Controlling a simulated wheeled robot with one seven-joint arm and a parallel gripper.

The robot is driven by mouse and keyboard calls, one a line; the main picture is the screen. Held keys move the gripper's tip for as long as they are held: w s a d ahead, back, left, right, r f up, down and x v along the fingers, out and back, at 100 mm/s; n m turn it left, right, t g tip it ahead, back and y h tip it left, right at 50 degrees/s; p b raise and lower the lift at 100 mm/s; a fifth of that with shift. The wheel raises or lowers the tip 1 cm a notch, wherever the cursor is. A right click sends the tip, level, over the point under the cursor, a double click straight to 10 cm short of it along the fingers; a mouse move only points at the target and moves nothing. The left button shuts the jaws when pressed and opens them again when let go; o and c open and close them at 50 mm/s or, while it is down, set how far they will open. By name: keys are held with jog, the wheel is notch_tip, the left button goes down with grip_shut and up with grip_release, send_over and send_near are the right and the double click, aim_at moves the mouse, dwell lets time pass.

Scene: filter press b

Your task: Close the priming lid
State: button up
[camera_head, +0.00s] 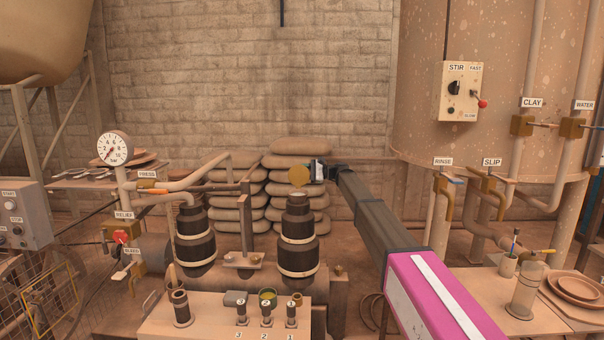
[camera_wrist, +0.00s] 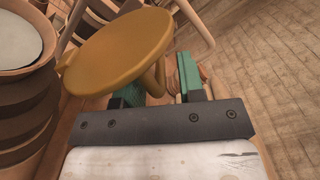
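The priming lid appears to be a round brass disc (camera_head: 298,175). It stands tilted up above the mouth of the right-hand dark banded vessel (camera_head: 298,238), uncovered. In the wrist view the disc (camera_wrist: 115,50) lies just ahead of my gripper (camera_wrist: 160,85), partly hiding the left finger. A short brass stem (camera_wrist: 156,80) shows between the green finger pads. A gap shows between stem and right finger, so my gripper is open; contact with the left finger cannot be told. In the head view my gripper (camera_head: 318,172) is at the disc's right. The vessel's pale round top (camera_wrist: 15,40) is at left.
A second banded vessel (camera_head: 195,240) stands to the left, with a thin post (camera_head: 246,215) between the two. A numbered valve block (camera_head: 225,318) is in front. Stacked sacks (camera_head: 300,146) lie behind. The slip tank (camera_head: 430,110) and pipes are at right.

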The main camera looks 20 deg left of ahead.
grip_shut()
